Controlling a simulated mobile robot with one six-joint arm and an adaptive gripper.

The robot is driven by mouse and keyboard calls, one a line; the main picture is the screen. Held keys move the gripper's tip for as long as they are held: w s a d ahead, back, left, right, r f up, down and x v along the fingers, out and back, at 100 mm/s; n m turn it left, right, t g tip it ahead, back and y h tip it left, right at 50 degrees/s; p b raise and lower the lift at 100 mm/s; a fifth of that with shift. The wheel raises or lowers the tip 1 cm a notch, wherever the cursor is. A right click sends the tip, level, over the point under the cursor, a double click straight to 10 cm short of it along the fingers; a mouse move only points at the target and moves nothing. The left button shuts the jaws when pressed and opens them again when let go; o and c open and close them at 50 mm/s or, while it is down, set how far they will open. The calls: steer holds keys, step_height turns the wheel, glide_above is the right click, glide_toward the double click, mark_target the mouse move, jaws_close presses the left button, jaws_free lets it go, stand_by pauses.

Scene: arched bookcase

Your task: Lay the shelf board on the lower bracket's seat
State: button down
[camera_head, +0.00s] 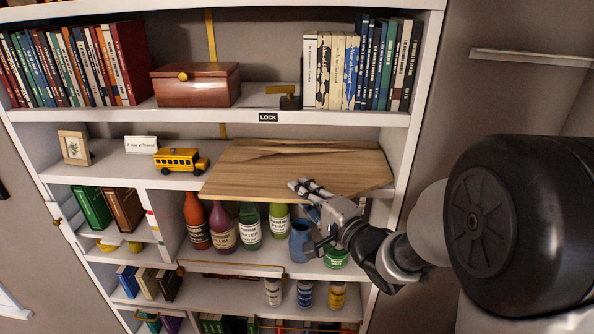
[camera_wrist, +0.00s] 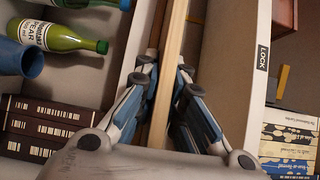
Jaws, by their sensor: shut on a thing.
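The light wooden shelf board (camera_head: 290,172) lies roughly level across the bay below the LOCK shelf, its front edge over the bottles. In the wrist view the board (camera_wrist: 172,60) is seen edge-on, running between the fingers. My gripper (camera_head: 308,190) is shut on its front edge, right of the middle; in the wrist view my gripper (camera_wrist: 165,88) has one finger on each face. A paler, uneven wooden strip shows along the board's back. The lower bracket and its seat cannot be made out; whether the board touches a support cannot be told.
A yellow toy bus (camera_head: 180,160) stands close to the board's left end. Several bottles (camera_head: 222,226) and a blue jug (camera_head: 301,241) stand below. The shelf labelled LOCK (camera_head: 268,117) is above, with books and a brown box (camera_head: 196,85). The bookcase's right side (camera_head: 408,150) is near.

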steer(key=shift+r, duration=0.15)
steer(key=r+p, duration=0.3)
steer(key=r, duration=0.4)
steer(key=shift+s+r, duration=0.15)
steer(key=shift+s, duration=0.05)
steer(key=s+b, duration=1.3)
steer(key=s, duration=0.6)
steer(key=shift+s+a+f, duration=0.25)
steer(key=shift+s+a, duration=0.05)
steer(key=shift+d, duration=0.1)
